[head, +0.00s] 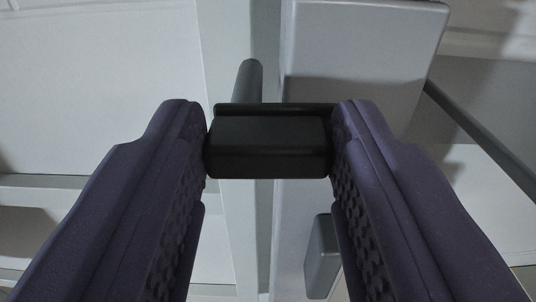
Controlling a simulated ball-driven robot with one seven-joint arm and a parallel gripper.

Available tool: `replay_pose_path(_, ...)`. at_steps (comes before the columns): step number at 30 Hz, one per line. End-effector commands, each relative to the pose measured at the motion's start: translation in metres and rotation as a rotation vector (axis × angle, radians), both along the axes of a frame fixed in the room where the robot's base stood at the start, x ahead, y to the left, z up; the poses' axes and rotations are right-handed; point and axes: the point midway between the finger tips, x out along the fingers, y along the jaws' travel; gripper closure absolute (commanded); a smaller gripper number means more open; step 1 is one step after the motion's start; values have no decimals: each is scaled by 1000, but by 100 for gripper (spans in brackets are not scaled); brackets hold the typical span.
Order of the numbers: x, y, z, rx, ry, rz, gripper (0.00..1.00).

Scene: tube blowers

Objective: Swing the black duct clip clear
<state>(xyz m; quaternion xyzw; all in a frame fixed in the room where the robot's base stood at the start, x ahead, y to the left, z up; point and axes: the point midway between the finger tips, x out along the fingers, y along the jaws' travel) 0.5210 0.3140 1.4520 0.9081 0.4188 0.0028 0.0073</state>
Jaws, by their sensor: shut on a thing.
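The black duct clip (268,146) is a short dark block in the middle of the head view. My gripper (268,143) has its two purple, ridged fingers on the left and right ends of the clip and is shut on it. The ends of the clip are hidden where the fingertips press. A dark grey rod (248,82) shows just behind and above the clip; whether the two are joined cannot be seen.
A light grey box-like part (362,50) stands behind at the upper right. A grey block (321,258) sits below, by the right finger. A dark thin bar (482,135) slants down at the right. Pale panels (100,90) fill the left.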

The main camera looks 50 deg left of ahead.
Motion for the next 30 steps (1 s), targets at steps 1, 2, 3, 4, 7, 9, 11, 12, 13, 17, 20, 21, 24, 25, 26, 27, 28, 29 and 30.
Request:
replay_pose_path(1,0,0,-1,-6,-10,0,87)
replay_pose_path(2,0,0,-1,-11,-17,0,87)
replay_pose_path(3,0,0,-2,-20,-29,0,87)
replay_pose_path(4,0,0,-2,-29,-38,0,87)
replay_pose_path(7,0,0,-2,-64,-82,-1,87)
replay_pose_path(9,-1,0,-3,-96,-120,-1,87)
replay_pose_path(11,-1,1,-3,-128,-158,-1,87)
replay_pose_path(12,-1,1,-3,-150,-184,-1,87)
replay_pose_path(13,-1,1,-3,-168,-205,-2,87)
replay_pose_path(17,-2,2,-3,-248,-297,-2,87)
replay_pose_path(20,-3,3,-2,-310,-371,0,87)
replay_pose_path(21,-4,3,-1,-334,-400,0,87)
replay_pose_path(24,-4,4,0,-396,-472,-1,87)
replay_pose_path(25,-5,4,-1,-416,-493,-1,87)
replay_pose_path(26,-5,4,-1,-435,-514,0,87)
replay_pose_path(27,-5,4,0,-459,-543,-1,87)
replay_pose_path(28,-5,4,0,-477,-565,-2,87)
replay_pose_path(29,-6,4,0,-496,-586,-1,87)
replay_pose_path(30,-6,5,0,-522,-616,-1,87)
